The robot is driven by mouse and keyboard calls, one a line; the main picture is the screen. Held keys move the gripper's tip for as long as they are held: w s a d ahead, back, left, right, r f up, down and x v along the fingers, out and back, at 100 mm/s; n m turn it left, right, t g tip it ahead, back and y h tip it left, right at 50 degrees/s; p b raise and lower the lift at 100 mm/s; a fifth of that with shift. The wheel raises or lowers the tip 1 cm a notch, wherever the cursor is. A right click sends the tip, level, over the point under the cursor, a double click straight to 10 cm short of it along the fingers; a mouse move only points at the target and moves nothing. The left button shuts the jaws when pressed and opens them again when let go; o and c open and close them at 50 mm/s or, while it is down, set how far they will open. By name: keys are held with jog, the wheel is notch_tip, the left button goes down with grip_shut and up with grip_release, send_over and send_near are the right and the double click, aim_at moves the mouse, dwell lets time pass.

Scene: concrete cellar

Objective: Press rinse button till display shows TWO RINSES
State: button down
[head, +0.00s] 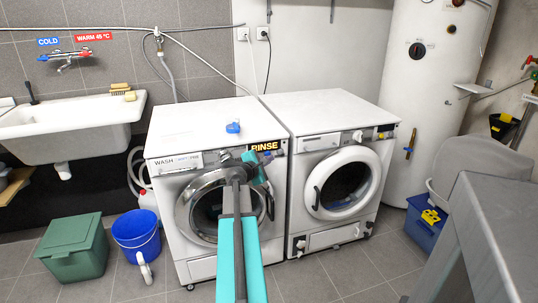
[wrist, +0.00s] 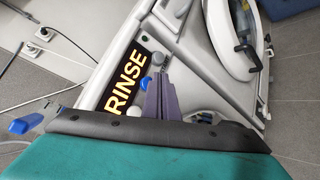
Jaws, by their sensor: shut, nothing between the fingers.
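The left washing machine (head: 165,185) has a black display (head: 265,146) reading RINSE in yellow-orange letters. In the wrist view the display (wrist: 125,80) reads RINSE too, tilted. I cannot read which is the rinse button. My gripper (head: 250,156) is at the front panel, just below the display. In the wrist view its grey-purple fingers (wrist: 157,82) are shut and empty, with the tips close to the buttons. I cannot tell whether they touch one.
A white dryer-like machine (head: 330,110) stands to the right. A blue item (head: 233,128) lies on the washer top. A green box (head: 75,246) and a blue bucket (head: 137,236) stand on the floor at left. A grey metal table (head: 490,240) is at the right.

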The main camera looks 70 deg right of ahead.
jog(key=shift+w+d, duration=0.55)
jog(key=shift+d, duration=0.15)
dwell(1.7)
jog(key=shift+s+a, duration=0.1)
dwell(0.3)
jog(key=shift+s+a, duration=0.5)
jog(key=shift+a, duration=0.1)
jog(key=s+a, duration=0.1)
jog(key=a, duration=0.1)
jog(key=s+a, duration=0.2)
jog(key=shift+s, duration=0.1)
dwell(0.8)
dwell(0.5)
